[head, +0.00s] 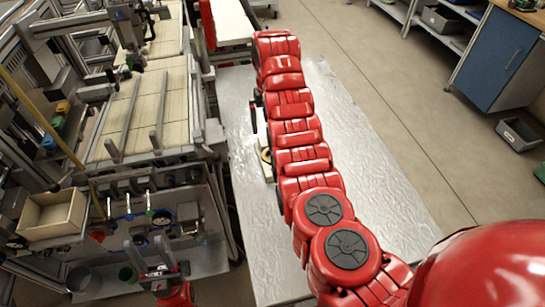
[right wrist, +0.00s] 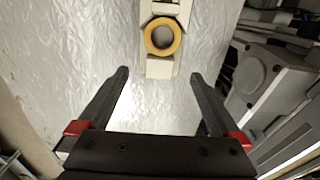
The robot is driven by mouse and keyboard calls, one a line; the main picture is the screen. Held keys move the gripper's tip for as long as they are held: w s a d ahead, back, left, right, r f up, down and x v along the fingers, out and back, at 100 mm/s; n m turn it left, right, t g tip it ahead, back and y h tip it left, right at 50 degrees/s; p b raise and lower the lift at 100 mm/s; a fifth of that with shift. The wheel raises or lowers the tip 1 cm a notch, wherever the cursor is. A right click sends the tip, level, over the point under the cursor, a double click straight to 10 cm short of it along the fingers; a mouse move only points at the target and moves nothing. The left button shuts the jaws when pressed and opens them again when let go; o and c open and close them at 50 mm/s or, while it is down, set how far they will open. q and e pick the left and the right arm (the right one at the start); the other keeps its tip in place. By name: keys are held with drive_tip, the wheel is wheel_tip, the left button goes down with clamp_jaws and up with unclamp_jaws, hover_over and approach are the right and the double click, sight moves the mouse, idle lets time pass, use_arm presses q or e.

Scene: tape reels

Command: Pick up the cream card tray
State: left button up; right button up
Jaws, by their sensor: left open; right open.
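A long cream tray (right wrist: 160,68) lies on the silver-covered table in the right wrist view, with a yellow tape reel (right wrist: 150,47) on it. Its far end runs out of the top of that view. In the head view the cream tray (head: 264,168) shows only in part beside my red right arm. My right gripper (right wrist: 159,75) is open and empty, with its fingertips on either side of the tray's near end in the picture. I cannot tell its height above the table. My left gripper (head: 147,250) is open and empty at the lower left of the head view.
The silver-covered table (head: 365,160) is clear to the right of my arm. A conveyor machine (head: 150,105) stands close on the left, with an open cream-coloured box (head: 48,232) beside it. A grey housing (right wrist: 265,80) stands at the right in the wrist view.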

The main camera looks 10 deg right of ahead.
wheel_tip(320, 180, down, 5)
drive_tip(key=shift+r, duration=0.1)
drive_tip(key=shift+w+a+f, duration=0.1)
drive_tip(key=shift+w+f, duration=0.05)
drive_tip(key=shift+f, duration=0.15)
drive_tip(key=shift+w+f+p, duration=0.25)
drive_tip(key=shift+f+p, duration=0.2)
drive_tip(key=shift+f, duration=0.3)
drive_tip(key=shift+w+f, duration=0.1)
drive_tip(key=shift+f, duration=1.4)
clamp_jaws()
